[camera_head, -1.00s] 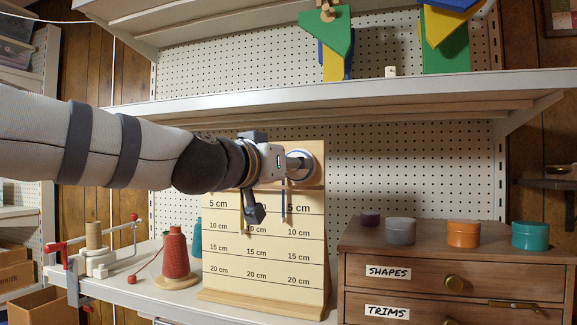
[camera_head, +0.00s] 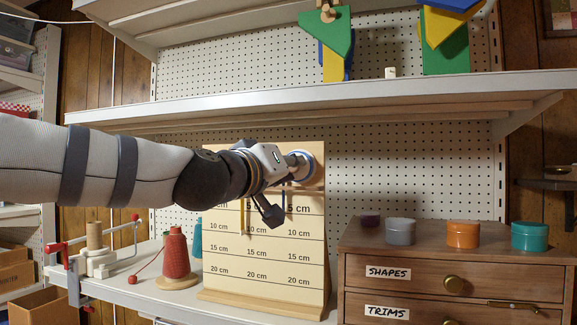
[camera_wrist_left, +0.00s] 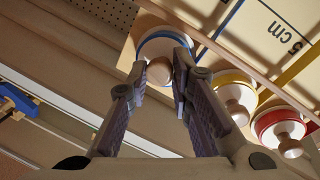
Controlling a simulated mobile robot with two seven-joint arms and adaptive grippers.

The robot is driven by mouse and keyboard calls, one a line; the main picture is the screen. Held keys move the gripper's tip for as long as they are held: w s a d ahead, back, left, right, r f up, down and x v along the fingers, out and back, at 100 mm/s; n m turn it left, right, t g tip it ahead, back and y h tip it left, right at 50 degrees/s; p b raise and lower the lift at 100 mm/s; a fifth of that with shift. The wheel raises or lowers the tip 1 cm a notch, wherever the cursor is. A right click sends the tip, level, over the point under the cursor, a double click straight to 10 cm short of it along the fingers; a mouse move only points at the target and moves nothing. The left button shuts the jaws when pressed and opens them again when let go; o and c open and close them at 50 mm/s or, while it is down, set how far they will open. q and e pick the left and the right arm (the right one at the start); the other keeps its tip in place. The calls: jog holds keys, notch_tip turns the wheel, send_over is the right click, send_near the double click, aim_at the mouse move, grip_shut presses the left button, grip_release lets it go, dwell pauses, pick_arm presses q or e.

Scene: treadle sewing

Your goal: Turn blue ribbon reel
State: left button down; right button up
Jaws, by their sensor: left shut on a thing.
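The blue ribbon reel (camera_head: 308,154) is mounted at the upper right of the upright measuring board (camera_head: 290,262). In the left wrist view it is a pale disc with a blue rim (camera_wrist_left: 150,42) and a round wooden knob (camera_wrist_left: 158,73). My left gripper (camera_head: 297,164) is at the reel's front, its fingers (camera_wrist_left: 160,72) shut on the knob from both sides. A blue ribbon (camera_head: 283,200) hangs beside the gripper, near the 5 cm marks; its lower end is hard to make out. My right gripper is in neither view.
A yellow-rimmed reel (camera_wrist_left: 234,92) and a red-rimmed reel (camera_wrist_left: 283,124) sit beside the blue one. A yellow ribbon (camera_head: 242,217) hangs on the board. A red thread cone (camera_head: 175,254) stands left; a drawer cabinet (camera_head: 400,258) stands right. A shelf (camera_head: 400,91) runs above.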

pick_arm(q)
jog(key=shift+s+d+f+n+t+y+p, duration=0.1)
jog(key=shift+n+t+y+p, duration=0.45)
jog(key=shift+n, duration=3.45)
jog(key=shift+w+d+r+n+t+y+p, duration=0.15)
jog(key=shift+n+y, duration=0.85)
jog(key=shift+n, duration=3)
jog(key=shift+s+a+f+n+t+y+p, duration=0.15)
jog(key=shift+n+t+y+p, duration=0.4)
jog(key=shift+n, duration=3.45)
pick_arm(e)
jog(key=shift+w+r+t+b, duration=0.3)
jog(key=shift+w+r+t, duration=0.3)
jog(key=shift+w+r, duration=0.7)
pick_arm(q)
jog(key=shift+d, duration=0.1)
jog(key=c, duration=1.4)
grip_release()
jog(key=shift+n, duration=0.3)
jog(key=shift+f, duration=0.1)
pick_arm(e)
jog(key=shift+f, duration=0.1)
